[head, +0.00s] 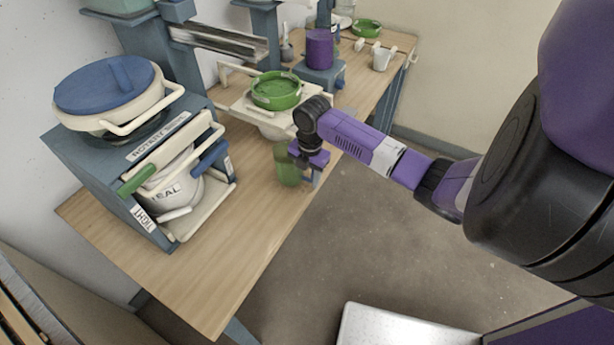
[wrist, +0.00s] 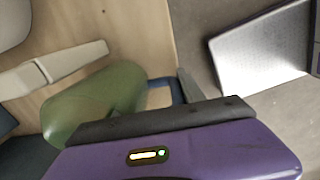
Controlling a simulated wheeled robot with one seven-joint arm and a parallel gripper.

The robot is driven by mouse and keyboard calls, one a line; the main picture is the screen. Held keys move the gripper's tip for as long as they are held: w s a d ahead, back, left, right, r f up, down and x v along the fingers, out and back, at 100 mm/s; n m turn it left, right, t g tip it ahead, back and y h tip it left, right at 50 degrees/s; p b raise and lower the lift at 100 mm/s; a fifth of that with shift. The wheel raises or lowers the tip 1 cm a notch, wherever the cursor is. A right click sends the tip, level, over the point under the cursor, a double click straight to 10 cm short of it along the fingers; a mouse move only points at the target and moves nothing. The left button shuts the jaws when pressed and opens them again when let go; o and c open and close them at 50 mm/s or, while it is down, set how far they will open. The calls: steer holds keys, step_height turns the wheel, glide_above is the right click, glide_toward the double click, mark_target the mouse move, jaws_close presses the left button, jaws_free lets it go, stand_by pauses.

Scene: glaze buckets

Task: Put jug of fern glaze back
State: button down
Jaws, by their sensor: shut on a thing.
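The jug of fern glaze (head: 287,168) is a green, somewhat see-through vessel near the front edge of the wooden bench. My purple gripper (head: 306,169) is shut on it from the right side. In the wrist view the green jug (wrist: 95,100) lies slantwise across the picture, beyond the dark finger of my gripper (wrist: 165,120). Part of the jug is hidden by my gripper. I cannot tell whether its base touches the bench.
A green sieve (head: 276,90) sits behind my gripper. A purple container (head: 319,48) stands farther back. The bench front (head: 215,270) is clear.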

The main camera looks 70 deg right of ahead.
steer(key=shift+f, duration=0.2)
steer(key=c, duration=0.7)
jaws_free()
steer(key=shift+r, duration=0.1)
steer(key=r, duration=0.4)
steer(key=r+b, duration=0.1)
steer(key=r, duration=0.7)
steer(key=shift+s+r+b, duration=0.15)
steer(key=shift+s+b, duration=0.15)
steer(key=shift+s, duration=0.05)
